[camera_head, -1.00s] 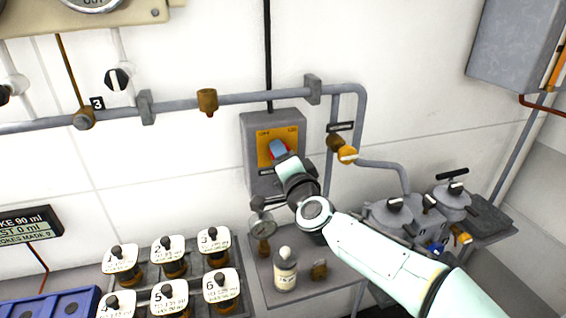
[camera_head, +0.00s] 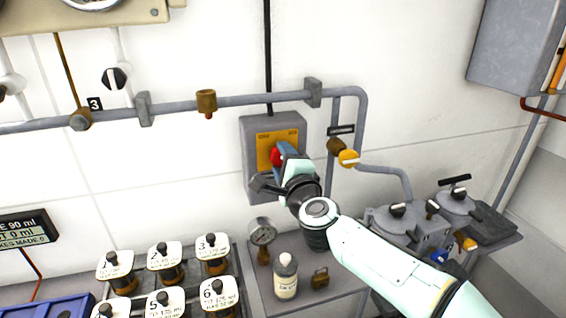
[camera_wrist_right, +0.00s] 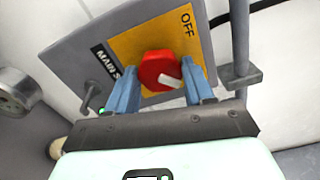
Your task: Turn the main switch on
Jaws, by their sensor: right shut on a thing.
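The main switch is a grey wall box (camera_head: 253,135) with a yellow plate (camera_head: 264,141) and a red knob (camera_head: 277,157). In the right wrist view, the red knob (camera_wrist_right: 158,68) has a white pointer bar. "OFF" is printed on the yellow plate (camera_wrist_right: 128,47), at its upper right. The pointer slants toward the lower right, not at "OFF". My right gripper (camera_head: 284,159) is at the knob; its blue fingers (camera_wrist_right: 160,82) sit on either side, shut on it. The "ON" side is hidden in the wrist view. My left gripper is not in view.
A grey pipe (camera_head: 240,99) runs above the box and bends down at its right, beside a yellow-handled valve (camera_head: 348,158). Below are a gauge (camera_head: 262,233), a bottle (camera_head: 286,275) and several numbered jars (camera_head: 163,256). A grey machine (camera_head: 415,230) stands at right.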

